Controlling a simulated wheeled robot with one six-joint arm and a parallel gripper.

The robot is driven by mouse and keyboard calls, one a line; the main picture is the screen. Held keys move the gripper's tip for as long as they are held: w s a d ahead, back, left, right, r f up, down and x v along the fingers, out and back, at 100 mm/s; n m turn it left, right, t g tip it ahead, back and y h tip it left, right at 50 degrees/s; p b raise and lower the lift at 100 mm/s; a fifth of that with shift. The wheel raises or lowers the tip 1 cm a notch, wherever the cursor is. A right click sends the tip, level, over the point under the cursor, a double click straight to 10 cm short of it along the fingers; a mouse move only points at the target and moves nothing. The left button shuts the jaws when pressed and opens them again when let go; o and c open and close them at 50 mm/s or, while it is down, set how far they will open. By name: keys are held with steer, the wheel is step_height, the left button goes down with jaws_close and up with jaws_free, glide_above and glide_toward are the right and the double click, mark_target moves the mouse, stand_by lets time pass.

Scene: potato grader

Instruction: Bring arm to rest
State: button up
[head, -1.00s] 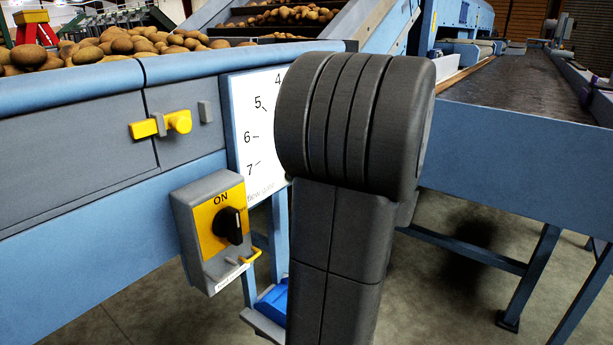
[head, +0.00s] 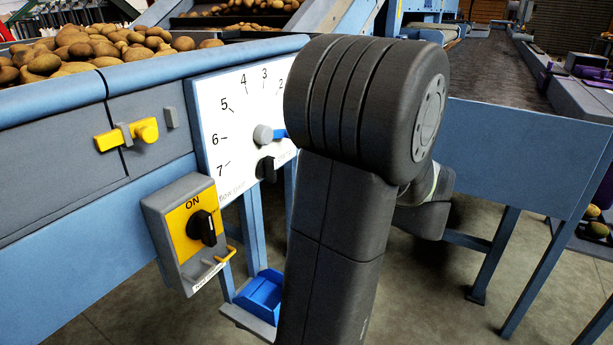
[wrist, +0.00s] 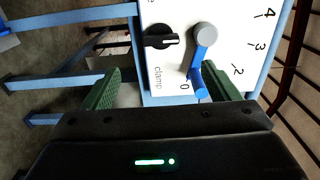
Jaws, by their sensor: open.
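My gripper (wrist: 158,86) is open in the wrist view, its two green fingers apart and nothing seen held. It faces the lower part of the white dial plate (wrist: 233,52). A blue lever (wrist: 196,80) on a grey hub (wrist: 205,33) points down near the 0 mark, close to the right finger; I cannot tell whether they touch. A black clamp knob (wrist: 160,37) is beside the hub. In the head view my dark arm stands in front of the right side of the dial plate (head: 215,110), and my gripper is hidden.
A yellow-faced ON switch box (head: 190,232) and a yellow latch (head: 128,135) sit on the blue machine's side. A blue bin (head: 262,295) is low beside my arm. Potatoes (head: 90,50) fill the upper left. A belt conveyor (head: 490,65) runs at right, with open floor below.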

mark_target(275, 171)
steer(key=shift+s+d, duration=0.45)
steer(key=shift+d, duration=0.1)
steer(key=b+x, duration=0.3)
steer(key=x, duration=1.1)
steer(key=shift+b, duration=0.3)
steer(key=shift+d, duration=0.1)
